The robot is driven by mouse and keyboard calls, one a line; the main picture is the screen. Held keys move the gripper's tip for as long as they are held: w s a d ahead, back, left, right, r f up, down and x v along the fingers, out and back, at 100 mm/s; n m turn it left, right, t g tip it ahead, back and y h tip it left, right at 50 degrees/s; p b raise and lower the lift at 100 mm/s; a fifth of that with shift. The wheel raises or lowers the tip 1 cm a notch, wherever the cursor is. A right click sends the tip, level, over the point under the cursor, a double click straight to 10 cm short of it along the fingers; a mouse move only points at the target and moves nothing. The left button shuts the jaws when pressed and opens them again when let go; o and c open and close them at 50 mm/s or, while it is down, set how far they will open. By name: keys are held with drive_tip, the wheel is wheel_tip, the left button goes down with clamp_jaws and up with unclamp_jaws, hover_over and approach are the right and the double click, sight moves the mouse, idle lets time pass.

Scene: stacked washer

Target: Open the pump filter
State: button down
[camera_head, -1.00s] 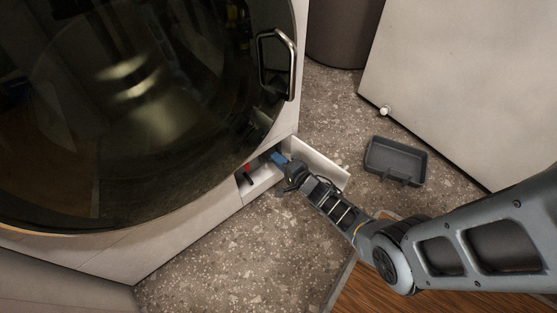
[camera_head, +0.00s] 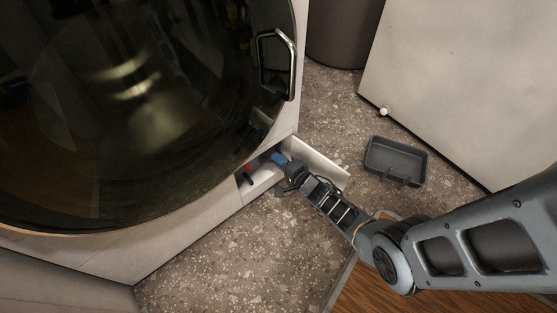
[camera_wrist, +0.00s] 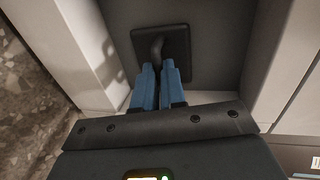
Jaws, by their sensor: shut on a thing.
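The pump filter (camera_wrist: 178,47) shows in the wrist view as a dark square plate with a curved grey handle, set inside the recess at the washer's lower corner. My gripper (camera_wrist: 158,72) has its blue fingers shut on that handle. In the head view my gripper (camera_head: 277,158) reaches into the recess, and the filter itself is hidden behind it. The small access flap (camera_head: 318,165) stands open to the right of the recess.
A red-tipped dark piece (camera_head: 248,173) sits in the recess left of my gripper. A grey tray (camera_head: 395,163) lies on the speckled floor to the right. The washer's large round door (camera_head: 130,110) is above. A white panel (camera_head: 470,80) stands at upper right.

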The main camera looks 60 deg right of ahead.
idle(0.3)
drive_tip(key=f+p+v, duration=0.2)
drive_tip(key=v, duration=0.7)
drive_tip(key=s+f+p+v, duration=0.1)
drive_tip(key=f+p+v, duration=0.1)
drive_tip(key=v, duration=0.8)
drive_tip(key=shift+s+a+f, duration=0.2)
drive_tip(key=shift+a, duration=0.05)
drive_tip(key=c, duration=1.2)
unclamp_jaws()
drive_tip(key=p+v, duration=0.2)
drive_tip(key=v, duration=0.5)
drive_tip(key=shift+s, duration=0.3)
drive_tip(key=shift+a+r, duration=0.15)
